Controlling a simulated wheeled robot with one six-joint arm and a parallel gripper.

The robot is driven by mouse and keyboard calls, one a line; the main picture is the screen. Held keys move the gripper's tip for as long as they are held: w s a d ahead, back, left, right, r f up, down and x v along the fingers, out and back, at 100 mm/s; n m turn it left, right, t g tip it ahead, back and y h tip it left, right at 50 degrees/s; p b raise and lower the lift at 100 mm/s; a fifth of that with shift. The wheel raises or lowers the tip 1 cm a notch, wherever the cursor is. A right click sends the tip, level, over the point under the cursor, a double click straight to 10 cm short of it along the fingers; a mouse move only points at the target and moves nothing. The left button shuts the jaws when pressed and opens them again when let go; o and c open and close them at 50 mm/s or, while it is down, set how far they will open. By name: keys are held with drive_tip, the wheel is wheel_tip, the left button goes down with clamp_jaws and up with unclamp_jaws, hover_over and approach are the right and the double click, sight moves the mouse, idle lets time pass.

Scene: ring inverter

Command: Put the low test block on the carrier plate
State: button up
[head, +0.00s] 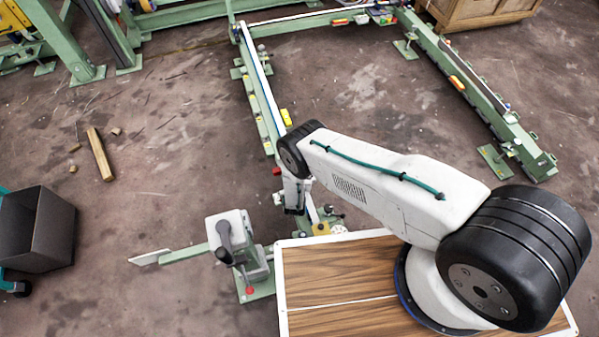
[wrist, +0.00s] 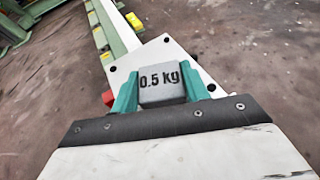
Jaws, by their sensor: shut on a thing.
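The test block (wrist: 162,94) is grey and marked "0.5 kg" in the wrist view. My gripper (wrist: 160,86) has its two teal fingers shut on the block's left and right sides. The white carrier plate (wrist: 152,54), with dark holes, shows behind and around the block. The block overlaps the plate in the picture; I cannot tell whether it touches it or hangs above it. In the head view my arm's end hides the gripper tips and the block.
A green rail with a white strip (head: 262,85) runs away from my wrist; it also shows in the wrist view (wrist: 98,27). A red part (wrist: 108,98) sits left of the fingers. A grey-headed green stand (head: 228,232) and a dark bin (head: 38,232) are at left.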

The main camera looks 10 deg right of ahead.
drive_tip(key=shift+f, duration=0.15)
drive_tip(key=o, duration=1.3)
drive_tip(key=shift+o, duration=0.2)
drive_tip(key=shift+s+r, duration=0.3)
drive_tip(key=v, duration=1.1)
drive_tip(key=shift+s+r, duration=0.15)
drive_tip(key=shift+s, duration=0.05)
